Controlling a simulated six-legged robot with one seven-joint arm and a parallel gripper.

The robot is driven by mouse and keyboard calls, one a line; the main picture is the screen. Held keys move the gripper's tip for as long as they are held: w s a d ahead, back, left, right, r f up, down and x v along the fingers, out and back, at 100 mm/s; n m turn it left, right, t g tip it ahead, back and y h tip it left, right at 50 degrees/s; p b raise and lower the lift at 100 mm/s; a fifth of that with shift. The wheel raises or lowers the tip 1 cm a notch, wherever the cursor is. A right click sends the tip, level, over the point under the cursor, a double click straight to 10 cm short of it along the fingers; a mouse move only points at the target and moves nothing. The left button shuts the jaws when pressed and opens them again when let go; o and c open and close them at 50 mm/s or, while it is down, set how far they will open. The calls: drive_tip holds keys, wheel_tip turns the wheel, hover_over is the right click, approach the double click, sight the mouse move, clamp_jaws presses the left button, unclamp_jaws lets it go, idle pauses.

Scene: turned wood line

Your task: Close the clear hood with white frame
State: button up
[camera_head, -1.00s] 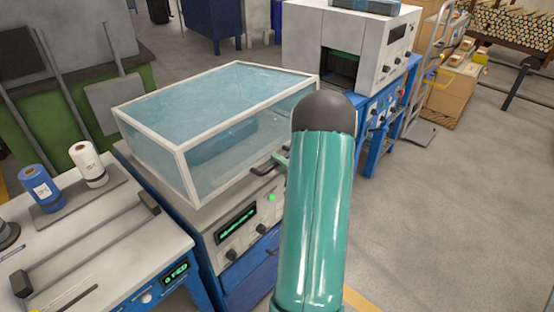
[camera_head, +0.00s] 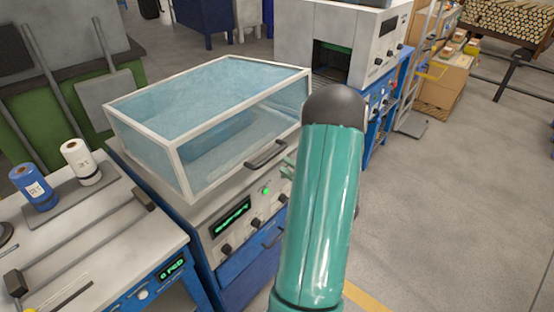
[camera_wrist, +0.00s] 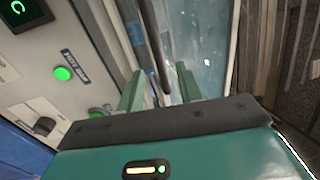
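The clear hood with white frame (camera_head: 175,155) sits on top of the blue and grey machine, its lower frame appearing to rest down on the deck. My gripper (camera_head: 288,165) is just right of and below the handle, mostly hidden behind my green arm. In the wrist view my gripper (camera_wrist: 160,88) has its two green fingers apart, with the dark handle bar (camera_wrist: 155,45) seen between or just beyond them. I see nothing clamped.
The front panel has a green display (camera_head: 231,217), knobs and a lit green button (camera_head: 265,190). A bench with a blue spool (camera_head: 33,185) and a white spool (camera_head: 81,161) stands at left. A grey machine (camera_head: 350,45) stands behind. The floor (camera_head: 450,200) at right is clear.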

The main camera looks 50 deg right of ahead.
drive_tip(key=s+f, duration=0.1)
drive_tip(key=s, duration=0.5)
drive_tip(key=shift+s+a, duration=0.2)
drive_tip(key=shift+s, duration=0.15)
